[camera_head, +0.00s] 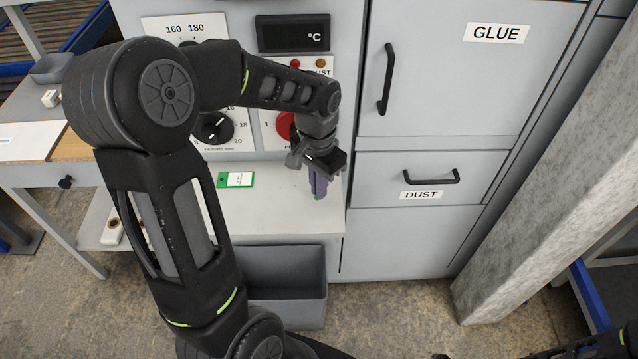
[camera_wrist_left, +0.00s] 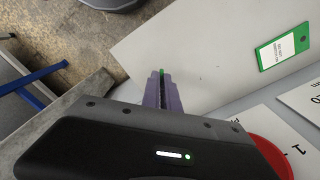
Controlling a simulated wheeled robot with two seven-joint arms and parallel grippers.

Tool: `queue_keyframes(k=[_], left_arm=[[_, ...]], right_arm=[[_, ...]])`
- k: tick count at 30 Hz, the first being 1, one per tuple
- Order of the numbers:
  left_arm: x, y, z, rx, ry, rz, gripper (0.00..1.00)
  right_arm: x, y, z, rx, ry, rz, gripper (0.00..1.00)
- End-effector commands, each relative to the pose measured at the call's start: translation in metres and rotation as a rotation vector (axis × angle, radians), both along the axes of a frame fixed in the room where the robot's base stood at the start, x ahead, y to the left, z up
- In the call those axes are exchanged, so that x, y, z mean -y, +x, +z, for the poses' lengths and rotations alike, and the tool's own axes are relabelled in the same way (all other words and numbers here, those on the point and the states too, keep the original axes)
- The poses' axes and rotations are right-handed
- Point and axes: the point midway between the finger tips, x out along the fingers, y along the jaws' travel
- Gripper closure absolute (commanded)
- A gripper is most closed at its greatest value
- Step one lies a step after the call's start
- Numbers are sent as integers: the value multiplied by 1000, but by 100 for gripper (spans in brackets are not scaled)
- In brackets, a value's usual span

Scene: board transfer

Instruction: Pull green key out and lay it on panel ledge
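My left gripper (camera_head: 318,190) points down over the white panel ledge (camera_head: 270,215), near its right end and close to the panel front. Its purple fingers are close together, and it also shows in the left wrist view (camera_wrist_left: 162,92). A small green piece, apparently the green key (camera_wrist_left: 162,71), shows between the fingertips; most of it is hidden by the fingers. In the head view only a speck of green shows at the tips. I cannot tell whether it touches the ledge. My right gripper is not in view.
A green-edged tag (camera_head: 237,179) lies on the ledge, left of the gripper. A red knob (camera_head: 285,125) and a black dial (camera_head: 213,127) are on the panel behind. A grey bin (camera_head: 290,280) stands below the ledge. The ledge between tag and gripper is clear.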

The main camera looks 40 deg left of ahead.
Motion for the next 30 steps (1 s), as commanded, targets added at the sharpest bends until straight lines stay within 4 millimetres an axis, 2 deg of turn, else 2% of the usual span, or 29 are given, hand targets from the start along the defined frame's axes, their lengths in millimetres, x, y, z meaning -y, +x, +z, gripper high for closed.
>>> queue_keyframes(k=[9, 10, 19, 30], left_arm=[[0, 0, -1, 0, 0, 0, 100], [0, 0, -1, 0, 0, 0, 95], [0, 0, -1, 0, 0, 0, 70], [0, 1, 5, 3, 1, 0, 70]], right_arm=[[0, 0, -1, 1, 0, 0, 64], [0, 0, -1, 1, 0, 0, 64], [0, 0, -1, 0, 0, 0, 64], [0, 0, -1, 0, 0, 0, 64]])
